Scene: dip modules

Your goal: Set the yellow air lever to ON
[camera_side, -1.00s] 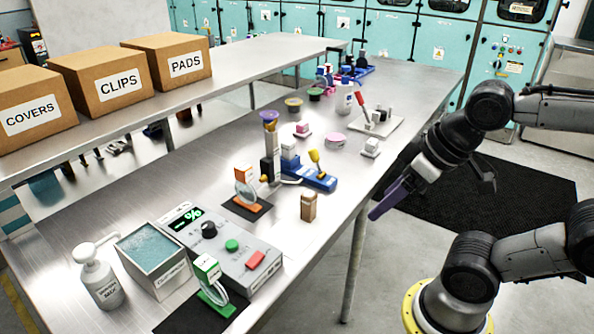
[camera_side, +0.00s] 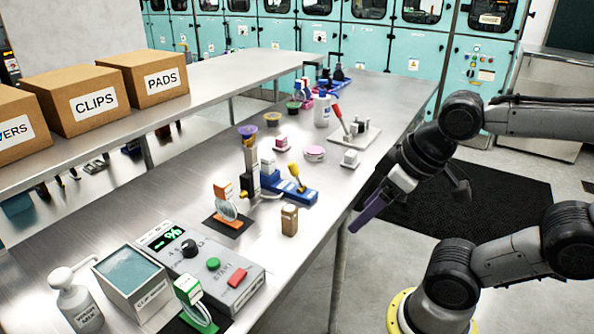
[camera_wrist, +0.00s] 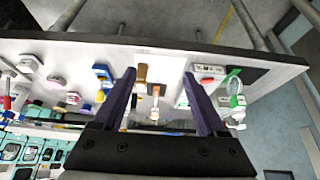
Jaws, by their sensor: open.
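The yellow lever (camera_side: 296,176) stands on a blue base (camera_side: 290,191) near the middle of the bench. Its knob tilts up and toward the back left in the side view. Any ON marking on the base is too small to read. My gripper (camera_side: 371,208) is off the right edge of the bench, apart from the lever. In the wrist view its two purple fingers (camera_wrist: 161,98) are spread wide with nothing held between them.
A brown block (camera_side: 289,220) stands in front of the blue base. A red-handled lever (camera_side: 340,119) on a white plate is farther back. A grey control box (camera_side: 205,262) with buttons, a dispenser (camera_side: 74,300) and a tank (camera_side: 130,277) stand at the front left.

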